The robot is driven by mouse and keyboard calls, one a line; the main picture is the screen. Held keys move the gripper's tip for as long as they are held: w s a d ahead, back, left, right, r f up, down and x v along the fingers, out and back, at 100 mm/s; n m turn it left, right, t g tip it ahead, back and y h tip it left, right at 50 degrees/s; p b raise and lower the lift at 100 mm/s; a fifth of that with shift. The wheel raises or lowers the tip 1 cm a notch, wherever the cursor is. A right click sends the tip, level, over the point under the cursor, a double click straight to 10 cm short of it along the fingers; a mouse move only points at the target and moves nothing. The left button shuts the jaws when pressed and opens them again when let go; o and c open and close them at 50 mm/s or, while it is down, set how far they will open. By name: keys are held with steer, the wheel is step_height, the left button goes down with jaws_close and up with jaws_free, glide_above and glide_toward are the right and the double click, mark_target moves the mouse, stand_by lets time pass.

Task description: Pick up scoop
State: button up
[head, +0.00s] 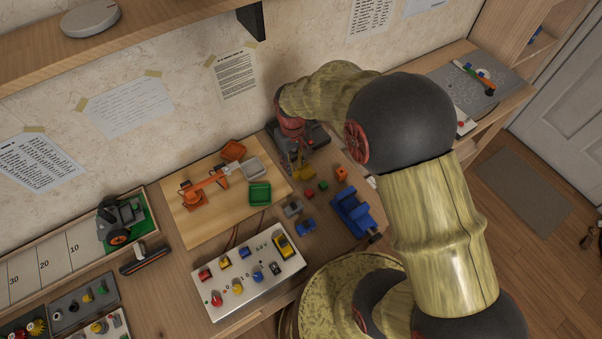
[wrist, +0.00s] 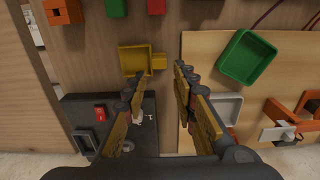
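The yellow scoop (wrist: 136,62) is a small open box with a short block-like tab (wrist: 159,61) on its right side in the wrist view. It lies on the wooden bench. In the head view the scoop (head: 308,174) shows beside my gripper's tips, partly hidden. My gripper (wrist: 157,77) is open and empty, pointing down at the bench. In the wrist view its two fingertips lie either side of the tab's line, just below it in the picture. I cannot tell the height gap. My gripper (head: 297,165) also shows in the head view, partly blocked.
A dark grey unit with a red button (wrist: 100,112) stands close to the left finger. A green tray (wrist: 247,57) and orange mechanism (wrist: 283,125) sit on a board at right. Small blocks, including an orange one (head: 342,173), and a blue device (head: 355,213) lie nearby.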

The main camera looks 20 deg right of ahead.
mark_target(303, 172)
step_height(303, 172, down, 4)
steer(key=shift+d+f+b, duration=0.1)
steer(key=shift+f+b, duration=0.15)
steer(key=shift+b, duration=0.6)
steer(key=shift+c, duration=1.1)
steer(key=c, duration=0.4)
steer(key=shift+r, duration=0.2)
